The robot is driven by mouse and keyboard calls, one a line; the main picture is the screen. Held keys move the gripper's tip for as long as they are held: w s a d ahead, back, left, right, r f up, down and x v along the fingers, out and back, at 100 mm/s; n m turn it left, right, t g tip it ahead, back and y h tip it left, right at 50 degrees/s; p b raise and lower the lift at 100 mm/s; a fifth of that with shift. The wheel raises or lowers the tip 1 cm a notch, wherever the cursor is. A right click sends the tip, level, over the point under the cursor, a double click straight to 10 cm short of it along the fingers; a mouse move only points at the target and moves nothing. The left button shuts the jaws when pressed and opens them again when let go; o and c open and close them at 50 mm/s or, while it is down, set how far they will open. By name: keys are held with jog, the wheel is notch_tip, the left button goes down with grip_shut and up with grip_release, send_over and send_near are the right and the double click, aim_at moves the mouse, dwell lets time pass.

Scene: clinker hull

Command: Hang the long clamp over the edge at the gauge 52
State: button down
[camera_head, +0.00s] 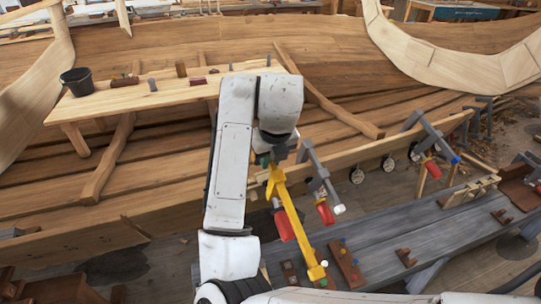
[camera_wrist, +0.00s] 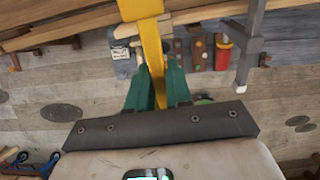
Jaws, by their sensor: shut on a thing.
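The long clamp is yellow (camera_head: 292,222), and my gripper (camera_head: 265,160) is shut on it. It hangs tilted below my gripper, in front of the plank edge (camera_head: 345,155) and above the bench. In the wrist view, the yellow clamp (camera_wrist: 153,48) runs up from between the green fingers of my gripper (camera_wrist: 158,92). A red handle (camera_head: 283,226) shows beside the bar. Several round gauges (camera_head: 356,175) sit along the plank to the right; their numbers are too small to read. My arm hides part of the plank.
A grey clamp with a red handle (camera_head: 318,170) hangs on the plank close to the right of the yellow clamp. Another grey clamp (camera_head: 428,135) hangs farther right. The grey bench (camera_head: 440,225) below carries small wooden blocks. A black bucket (camera_head: 77,80) stands on the upper board.

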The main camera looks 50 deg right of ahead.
aim_at(267, 178)
jog(key=shift+b+x, duration=3.4)
jog(key=shift+x, duration=1.95)
jog(key=shift+f, duration=0.1)
jog(key=c, duration=1)
grip_release()
jog(key=shift+o, duration=0.2)
jog(key=shift+f, duration=0.1)
jog(key=shift+f, duration=0.1)
jog(key=v, duration=1.1)
jog(key=shift+d+b, duration=0.1)
jog(key=shift+b, duration=0.3)
